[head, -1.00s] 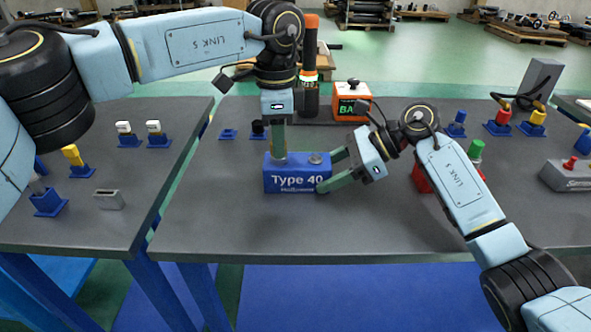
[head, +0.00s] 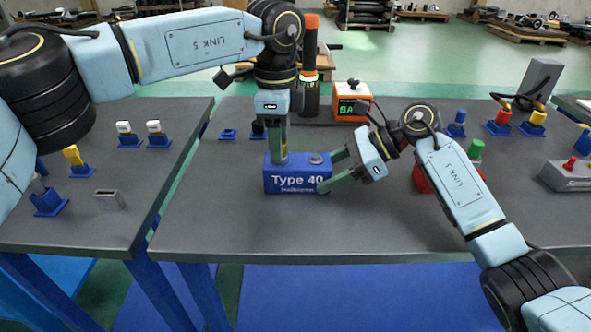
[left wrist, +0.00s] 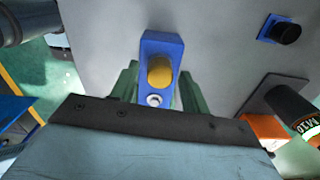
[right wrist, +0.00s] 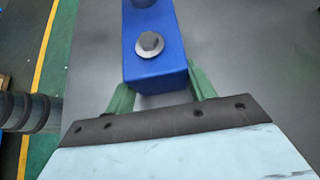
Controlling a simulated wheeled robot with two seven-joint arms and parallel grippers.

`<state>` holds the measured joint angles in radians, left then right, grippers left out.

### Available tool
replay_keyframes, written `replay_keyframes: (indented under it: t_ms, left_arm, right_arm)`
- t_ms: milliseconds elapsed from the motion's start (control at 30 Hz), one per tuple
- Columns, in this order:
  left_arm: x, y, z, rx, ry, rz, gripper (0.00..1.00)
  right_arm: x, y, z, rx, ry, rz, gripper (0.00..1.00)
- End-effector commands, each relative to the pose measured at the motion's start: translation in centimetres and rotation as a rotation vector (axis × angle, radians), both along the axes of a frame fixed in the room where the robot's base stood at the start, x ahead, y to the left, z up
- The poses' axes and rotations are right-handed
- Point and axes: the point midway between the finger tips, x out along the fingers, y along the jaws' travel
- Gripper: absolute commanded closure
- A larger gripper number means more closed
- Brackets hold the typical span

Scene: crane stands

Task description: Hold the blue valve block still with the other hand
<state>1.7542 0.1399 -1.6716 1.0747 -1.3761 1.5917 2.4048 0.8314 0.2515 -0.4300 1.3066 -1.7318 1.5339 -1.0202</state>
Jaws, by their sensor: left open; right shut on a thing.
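The blue valve block (head: 297,182), lettered "Type 40", sits on the dark grey table. My right gripper (head: 339,169) is shut on its right end, with one green finger on each side. The right wrist view shows the block (right wrist: 155,70) with a silver hex bolt on top. My left gripper (head: 280,158) points straight down over the block's left part. Its fingers are open. In the left wrist view a yellow rounded piece (left wrist: 160,71) stands upright on the block, between the fingers. Whether the fingers touch it I cannot tell.
An orange box with a display (head: 352,103) and a dark cylinder (head: 311,97) stand behind the block. A red piece with a green top (head: 476,150) is right of my right gripper. Blue holders (head: 48,204) are on the left table. The table front is clear.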

Motion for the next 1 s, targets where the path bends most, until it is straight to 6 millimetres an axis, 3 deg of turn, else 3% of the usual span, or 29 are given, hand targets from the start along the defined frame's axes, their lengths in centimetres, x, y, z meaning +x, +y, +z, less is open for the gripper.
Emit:
replay_keyframes:
  t_ms: [133, 367, 700, 1000]
  left_arm:
    - [0.01, 0.01, -0.03, -0.001, 0.001, -0.18, 0.54]
    - [0.02, 0.03, -0.01, 0.0, 0.001, -0.301, 0.54]
    - [0.01, 0.04, -0.02, 0.0, 0.001, -0.673, 0.54]
    - [0.01, 0.01, -0.03, 0.0, 0.001, -0.871, 0.54]
  right_arm:
    - [-0.06, -0.02, -0.16, -0.002, 0.003, 0.002, 0.77]
    - [-0.06, -0.02, -0.15, -0.002, 0.003, 0.002, 0.77]
    - [-0.06, 0.0, -0.13, -0.001, 0.003, 0.002, 0.77]
    - [-0.06, 0.01, -0.11, -0.001, 0.003, 0.002, 0.77]
